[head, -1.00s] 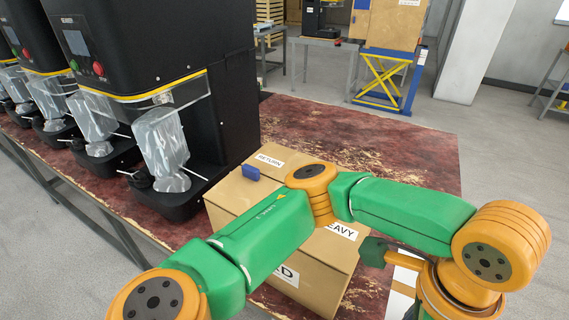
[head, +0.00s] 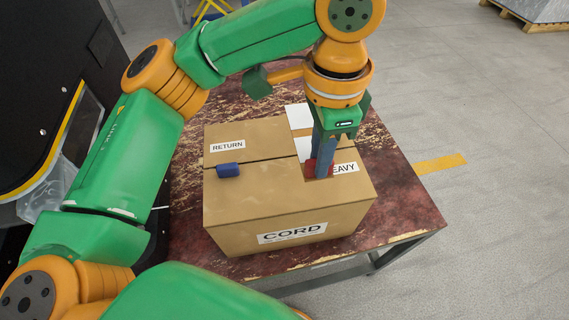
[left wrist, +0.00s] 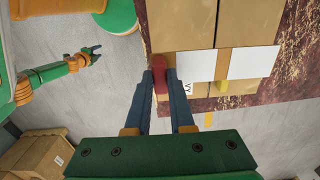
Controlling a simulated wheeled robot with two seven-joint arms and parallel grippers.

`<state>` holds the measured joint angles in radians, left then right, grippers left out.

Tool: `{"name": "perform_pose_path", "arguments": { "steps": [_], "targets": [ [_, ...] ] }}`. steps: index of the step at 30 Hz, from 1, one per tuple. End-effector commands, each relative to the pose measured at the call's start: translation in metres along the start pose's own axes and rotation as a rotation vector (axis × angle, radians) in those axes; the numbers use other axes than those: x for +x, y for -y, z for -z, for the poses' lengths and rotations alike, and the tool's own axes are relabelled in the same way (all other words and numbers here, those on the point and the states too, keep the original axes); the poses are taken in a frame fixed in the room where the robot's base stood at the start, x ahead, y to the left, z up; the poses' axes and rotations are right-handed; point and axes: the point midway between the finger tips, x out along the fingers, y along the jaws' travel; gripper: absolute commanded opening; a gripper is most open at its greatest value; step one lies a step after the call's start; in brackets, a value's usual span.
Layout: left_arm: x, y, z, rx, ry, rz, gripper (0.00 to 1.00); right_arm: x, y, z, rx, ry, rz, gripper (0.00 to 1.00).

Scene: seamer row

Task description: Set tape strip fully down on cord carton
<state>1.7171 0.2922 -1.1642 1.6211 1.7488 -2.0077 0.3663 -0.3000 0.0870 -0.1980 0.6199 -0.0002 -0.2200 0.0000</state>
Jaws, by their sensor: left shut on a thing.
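The cord carton (head: 265,208) stands closed on a worn red-brown table, its CORD label facing me. My left gripper (head: 322,168) points down over the right part of its top. It is shut on a narrow red piece, which I take for the tape strip (head: 309,167). In the left wrist view the red strip (left wrist: 161,70) sits between the fingertips, beside white panels. The strip is at or just above the carton top; I cannot tell whether it touches all along. The fingers partly cover the HEAVY label. My right gripper (left wrist: 95,50) is open and empty, away from the carton.
A small blue block (head: 228,170) lies on the carton's left part, near the RETURN label (head: 228,146). White panels (head: 300,116) show behind the gripper. A black machine (head: 50,80) stands at the left. The table (head: 405,200) is clear right of the carton.

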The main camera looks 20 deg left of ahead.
Motion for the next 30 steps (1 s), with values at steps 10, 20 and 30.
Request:
{"name": "perform_pose_path", "arguments": {
  "steps": [10, 20, 30],
  "targets": [
    [0.057, 0.038, -0.033, -0.001, 0.001, 0.000, 0.00, -0.003, 0.003, 0.002, 0.002, -0.002, 0.005, 0.50],
    [0.091, 0.040, -0.035, 0.002, 0.000, 0.001, 0.00, -0.002, 0.007, 0.002, 0.003, -0.003, 0.012, 0.50],
    [0.093, 0.039, -0.035, 0.002, 0.000, 0.000, 0.51, -0.002, 0.006, 0.002, 0.001, -0.002, 0.010, 0.50]
  ]
}}
